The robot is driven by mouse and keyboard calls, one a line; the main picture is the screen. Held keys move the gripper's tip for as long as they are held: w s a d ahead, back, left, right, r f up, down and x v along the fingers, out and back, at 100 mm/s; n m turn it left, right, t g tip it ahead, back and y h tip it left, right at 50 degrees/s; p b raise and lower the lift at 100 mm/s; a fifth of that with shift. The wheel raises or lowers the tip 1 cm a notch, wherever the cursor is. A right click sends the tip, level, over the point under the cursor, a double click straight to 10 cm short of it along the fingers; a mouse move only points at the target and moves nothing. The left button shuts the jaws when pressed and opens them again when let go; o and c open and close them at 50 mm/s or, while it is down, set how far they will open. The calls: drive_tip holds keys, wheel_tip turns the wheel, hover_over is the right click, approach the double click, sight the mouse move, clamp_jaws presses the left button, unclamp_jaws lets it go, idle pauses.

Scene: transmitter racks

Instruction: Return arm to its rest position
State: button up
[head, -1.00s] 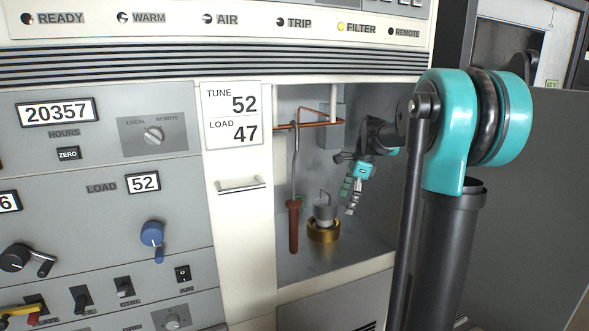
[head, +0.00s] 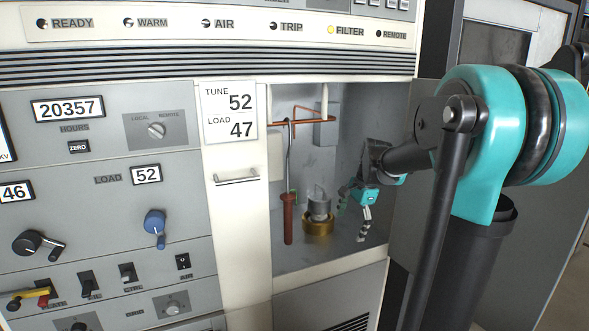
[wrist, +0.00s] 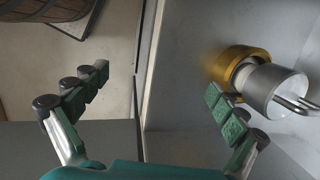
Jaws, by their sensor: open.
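My gripper (head: 352,212) is at the right side of the open cabinet compartment, with its fingers spread and nothing between them. In the wrist view my gripper (wrist: 160,95) shows both green-padded fingers wide apart. The silver cylinder with a wire handle (head: 319,206) sits upright in a brass ring (head: 318,228) on the compartment floor, just left of my gripper. In the wrist view the silver cylinder (wrist: 275,88) and brass ring (wrist: 232,62) lie beyond the right finger; I cannot tell whether that finger touches them.
A red-handled hooked rod (head: 288,218) hangs from a copper bar (head: 295,122) in the compartment. The white panel (head: 237,200) borders it on the left. A grey door panel (head: 408,215) stands at the right, behind my arm. A wooden barrel-like object (wrist: 42,8) shows at upper left.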

drive_tip(key=s+d+f+n+t+h, duration=0.1)
drive_tip(key=s+f+n, duration=0.6)
drive_tip(key=s, duration=0.3)
drive_tip(key=s+f+n+t+h, duration=0.1)
drive_tip(key=s+f+n+t, duration=0.1)
drive_tip(key=s+f+n, duration=0.4)
drive_tip(key=s+f, duration=0.1)
drive_tip(key=s, duration=0.3)
drive_tip(key=shift+d+f+n, duration=0.4)
